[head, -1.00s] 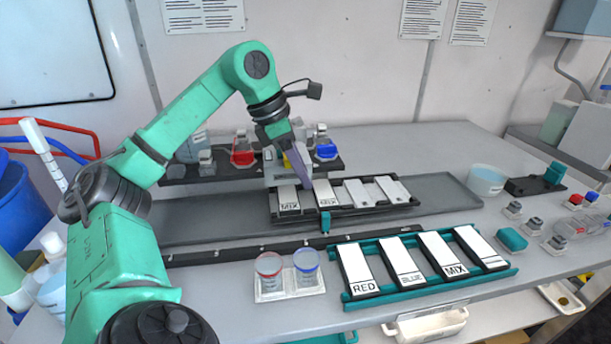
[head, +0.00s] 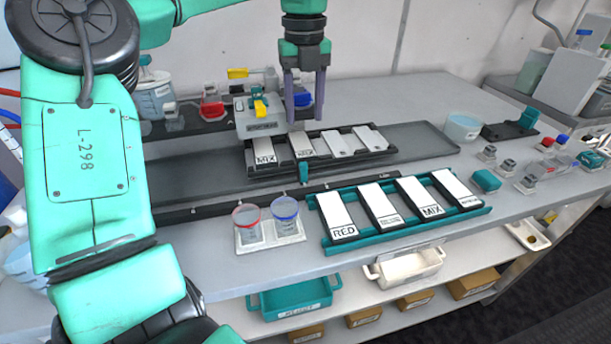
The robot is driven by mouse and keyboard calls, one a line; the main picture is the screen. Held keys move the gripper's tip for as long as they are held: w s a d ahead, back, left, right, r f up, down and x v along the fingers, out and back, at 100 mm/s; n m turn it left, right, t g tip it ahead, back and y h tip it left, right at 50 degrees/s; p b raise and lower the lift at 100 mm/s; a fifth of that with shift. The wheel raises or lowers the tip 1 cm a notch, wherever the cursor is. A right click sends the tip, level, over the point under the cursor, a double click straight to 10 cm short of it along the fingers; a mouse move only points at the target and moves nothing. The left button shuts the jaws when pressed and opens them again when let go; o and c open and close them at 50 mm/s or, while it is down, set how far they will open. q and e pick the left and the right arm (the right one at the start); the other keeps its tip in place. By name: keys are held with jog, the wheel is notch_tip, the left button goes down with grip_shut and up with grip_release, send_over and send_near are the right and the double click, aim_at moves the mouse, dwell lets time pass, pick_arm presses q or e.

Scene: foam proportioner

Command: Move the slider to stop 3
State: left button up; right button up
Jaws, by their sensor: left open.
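My left gripper (head: 306,118) is open and empty, with its two purple fingers pointing down above the back of the black card carriage (head: 285,171). The carriage holds several white cards, at least two of them marked MIX, and sits on a long grey tray. A small teal tab (head: 303,172) stands at the carriage's front edge, by the dark rail (head: 215,207). I cannot read any stop numbers on the rail. A white dispenser block (head: 257,120) with yellow and teal levers stands left of the gripper, at the carriage's back left. My right gripper is out of view.
A teal rack (head: 335,247) in front holds cards including RED and MIX. A white holder (head: 297,239) carries a red-rimmed cup and a blue-rimmed cup. The grey tray (head: 425,143) is bare right of the carriage.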

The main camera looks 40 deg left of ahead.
aim_at(303, 163)
pick_arm(q)
notch_tip(303, 163, down, 14)
jog(key=shift+s+a+f+p, duration=0.15)
jog(key=shift+f+p, duration=0.1)
jog(key=shift+p, duration=0.05)
grip_shut()
jog(key=shift+r, duration=0.1)
dwell(1.3)
